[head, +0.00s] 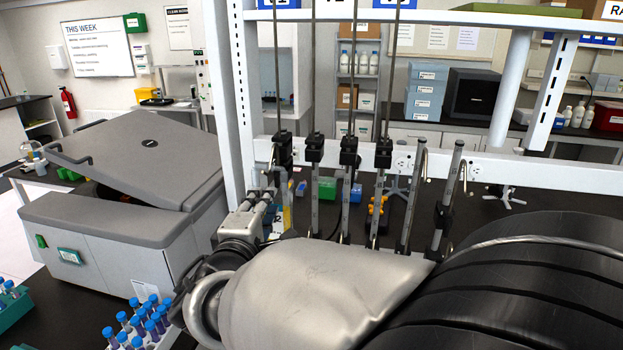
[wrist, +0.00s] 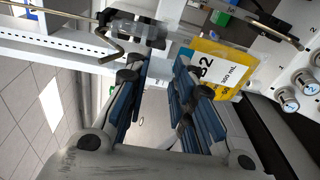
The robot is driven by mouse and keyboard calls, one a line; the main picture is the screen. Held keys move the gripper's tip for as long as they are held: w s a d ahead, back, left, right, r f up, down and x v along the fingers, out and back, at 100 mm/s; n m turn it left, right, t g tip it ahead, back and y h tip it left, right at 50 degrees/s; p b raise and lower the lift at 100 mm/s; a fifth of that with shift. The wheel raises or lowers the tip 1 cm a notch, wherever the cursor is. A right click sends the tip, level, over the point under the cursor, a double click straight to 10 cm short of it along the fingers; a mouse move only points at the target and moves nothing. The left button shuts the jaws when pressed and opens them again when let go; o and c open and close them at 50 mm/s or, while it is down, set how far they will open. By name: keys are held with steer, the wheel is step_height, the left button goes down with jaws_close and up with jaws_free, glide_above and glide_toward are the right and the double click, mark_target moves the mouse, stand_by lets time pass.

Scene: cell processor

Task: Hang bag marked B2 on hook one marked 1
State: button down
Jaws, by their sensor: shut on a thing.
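My gripper (wrist: 163,75) is shut on the bag marked B2 (wrist: 222,66), which shows a yellow and white label at its fingertips in the wrist view. Its exact grip point is hard to see. In the head view my gripper (head: 262,208) is low beside the left white post, and only a sliver of the bag (head: 286,212) shows behind it. A bent metal hook (wrist: 108,40) is at the upper left of the wrist view, close to the fingers but apart from the bag's label. I cannot read which hook it is.
Several metal rods with black clamps (head: 348,150) hang along the white crossbar (head: 400,160) in front of me. A grey machine with a tilted lid (head: 140,150) stands left. A rack of blue-capped tubes (head: 140,325) is at the front left. Numbered knobs (wrist: 288,100) show in the wrist view.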

steer(key=shift+f, duration=0.1)
steer(key=c, duration=1.3)
jaws_free()
steer(key=shift+o, duration=0.4)
steer(key=shift+w, duration=0.1)
steer(key=o, duration=0.4)
steer(key=s+b, duration=0.2)
steer(key=s, duration=0.5)
steer(key=shift+r, duration=0.25)
steer(key=shift+a, duration=0.1)
